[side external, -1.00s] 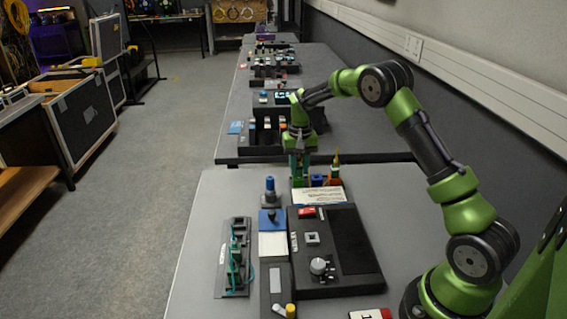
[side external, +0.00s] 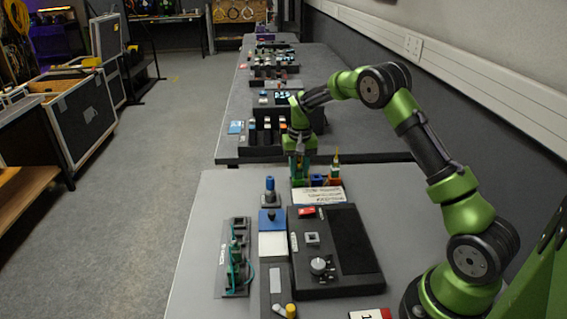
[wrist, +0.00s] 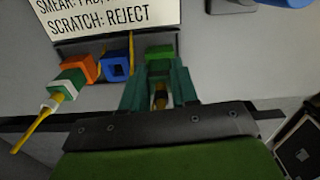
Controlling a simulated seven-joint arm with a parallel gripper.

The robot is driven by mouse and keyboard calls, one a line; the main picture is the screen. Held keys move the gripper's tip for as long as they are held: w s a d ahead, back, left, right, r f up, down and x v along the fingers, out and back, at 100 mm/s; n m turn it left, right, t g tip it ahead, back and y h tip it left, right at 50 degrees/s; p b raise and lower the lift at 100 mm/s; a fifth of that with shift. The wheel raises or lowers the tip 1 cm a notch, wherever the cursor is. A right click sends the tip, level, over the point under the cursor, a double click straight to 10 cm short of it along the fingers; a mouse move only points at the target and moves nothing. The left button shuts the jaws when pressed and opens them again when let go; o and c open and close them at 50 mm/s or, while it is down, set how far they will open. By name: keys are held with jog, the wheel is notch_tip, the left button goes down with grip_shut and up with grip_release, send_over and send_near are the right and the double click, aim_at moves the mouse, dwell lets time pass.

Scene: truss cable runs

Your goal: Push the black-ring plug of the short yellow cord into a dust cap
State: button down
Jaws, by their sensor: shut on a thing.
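In the wrist view my gripper (wrist: 160,88) has its teal fingers closed around a small plug (wrist: 161,97) with yellow and dark parts. The fingers hide most of it, so its ring is not clear. A green dust cap (wrist: 160,53) lies directly beyond the fingertips; I cannot tell whether the plug is inside it. Blue (wrist: 117,67) and orange (wrist: 84,66) caps sit to its left in the same row. A green piece with a white ring (wrist: 66,86) and yellow cord stands by the orange one. In the side view my gripper (side external: 299,165) points down at the left end of the row.
A printed card (side external: 318,196) lies in front of the caps. A black device box (side external: 335,250) and a blue-topped post (side external: 270,188) stand near. A panel with teal cords (side external: 235,258) lies at left. The row's neighbours leave little sideways room.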

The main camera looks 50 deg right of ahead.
dwell(0.5)
jog(key=c, duration=0.8)
grip_release()
jog(key=shift+r, duration=2.45)
jog(key=shift+r, duration=2.05)
